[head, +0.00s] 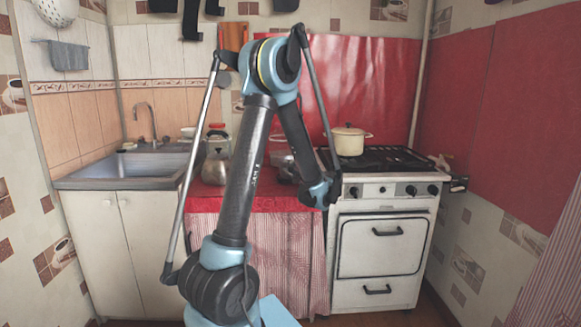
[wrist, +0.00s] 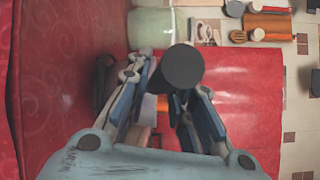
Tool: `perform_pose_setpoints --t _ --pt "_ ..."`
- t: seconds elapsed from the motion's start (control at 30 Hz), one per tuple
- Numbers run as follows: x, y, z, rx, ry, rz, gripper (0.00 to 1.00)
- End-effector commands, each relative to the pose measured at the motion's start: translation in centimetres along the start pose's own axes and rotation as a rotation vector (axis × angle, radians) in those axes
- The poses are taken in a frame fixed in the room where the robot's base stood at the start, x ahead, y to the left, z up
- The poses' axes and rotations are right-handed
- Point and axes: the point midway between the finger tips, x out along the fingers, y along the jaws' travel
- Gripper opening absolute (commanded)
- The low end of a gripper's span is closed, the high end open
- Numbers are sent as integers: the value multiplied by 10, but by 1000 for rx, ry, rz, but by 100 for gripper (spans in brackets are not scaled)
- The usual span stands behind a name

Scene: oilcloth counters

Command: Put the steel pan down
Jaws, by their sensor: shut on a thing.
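My gripper (wrist: 178,100) shows in the wrist view with its fingers closed in around a dark, round-ended piece (wrist: 182,66), which looks like the end of the steel pan's handle. The rest of the pan is hard to make out in that view. In the head view a steel pan (head: 281,158) shows partly behind my arm, over the red-covered counter (head: 268,203). My arm hides much of it and my fingertips there. I cannot tell whether the pan touches the counter.
A steel kettle (head: 216,160) stands on the counter left of my arm, near the sink (head: 135,165). To the right is a white stove (head: 382,235) with a cream lidded pot (head: 348,140) on top. The counter's front strip looks clear.

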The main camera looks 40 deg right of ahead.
Motion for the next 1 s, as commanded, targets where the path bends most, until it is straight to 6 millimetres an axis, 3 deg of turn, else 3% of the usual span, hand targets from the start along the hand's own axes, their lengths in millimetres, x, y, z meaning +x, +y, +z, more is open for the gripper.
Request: perform_pose_setpoints --t 0.17,0.2,0.3,0.73,1.0 --pt "0 0 0 0 -1 -1 0" --pt "0 0 0 0 0 1 23" --pt "0 0 0 0 0 1 41" --pt "-5 0 1 0 -1 1 41" --pt "-44 0 0 0 2 0 41"
